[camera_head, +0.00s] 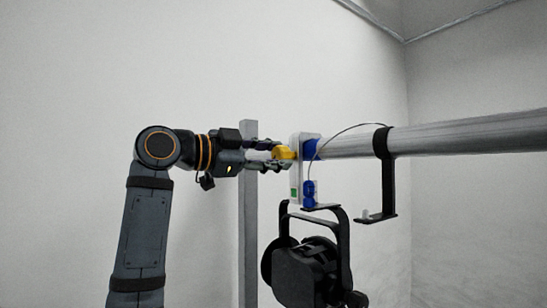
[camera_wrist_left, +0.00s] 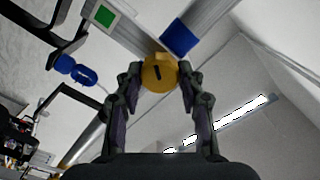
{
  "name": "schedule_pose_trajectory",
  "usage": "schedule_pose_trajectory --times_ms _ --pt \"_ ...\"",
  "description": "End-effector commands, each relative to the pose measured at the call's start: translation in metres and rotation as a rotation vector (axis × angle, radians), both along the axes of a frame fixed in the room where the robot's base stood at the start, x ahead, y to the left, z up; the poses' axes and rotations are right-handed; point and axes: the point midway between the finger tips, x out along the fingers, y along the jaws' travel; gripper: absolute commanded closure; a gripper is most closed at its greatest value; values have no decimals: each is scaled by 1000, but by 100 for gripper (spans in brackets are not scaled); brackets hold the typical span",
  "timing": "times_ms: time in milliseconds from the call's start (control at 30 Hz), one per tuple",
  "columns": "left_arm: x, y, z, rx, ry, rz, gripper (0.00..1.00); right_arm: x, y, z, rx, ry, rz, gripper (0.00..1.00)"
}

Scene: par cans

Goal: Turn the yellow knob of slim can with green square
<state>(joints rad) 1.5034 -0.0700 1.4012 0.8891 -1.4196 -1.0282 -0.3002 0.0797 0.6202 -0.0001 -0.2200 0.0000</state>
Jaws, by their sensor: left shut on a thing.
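The yellow knob (camera_head: 283,153) sits on the left face of a slim pale can (camera_head: 296,175) that carries a green square (camera_head: 293,193). My left gripper (camera_head: 284,155) reaches in from the left and is shut on the yellow knob, one finger above it and one below. In the left wrist view the knob (camera_wrist_left: 159,73) is round with a dark slot, between my two fingertips (camera_wrist_left: 160,80). The green square (camera_wrist_left: 102,15) shows at the top left there. My right gripper is in neither view.
A grey horizontal pipe (camera_head: 450,139) runs right from the can, with a black bracket (camera_head: 388,175) on it. A blue part (camera_head: 309,193) is beside the can. A black lamp (camera_head: 306,270) hangs below in a black yoke. A grey post (camera_head: 249,220) stands behind my gripper.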

Motion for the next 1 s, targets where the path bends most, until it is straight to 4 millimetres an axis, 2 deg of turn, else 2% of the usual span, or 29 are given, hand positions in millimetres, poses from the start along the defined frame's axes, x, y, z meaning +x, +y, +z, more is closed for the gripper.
schedule_pose_trajectory --times_ms 1000 --pt "0 0 1 566 -780 2 93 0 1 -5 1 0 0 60"
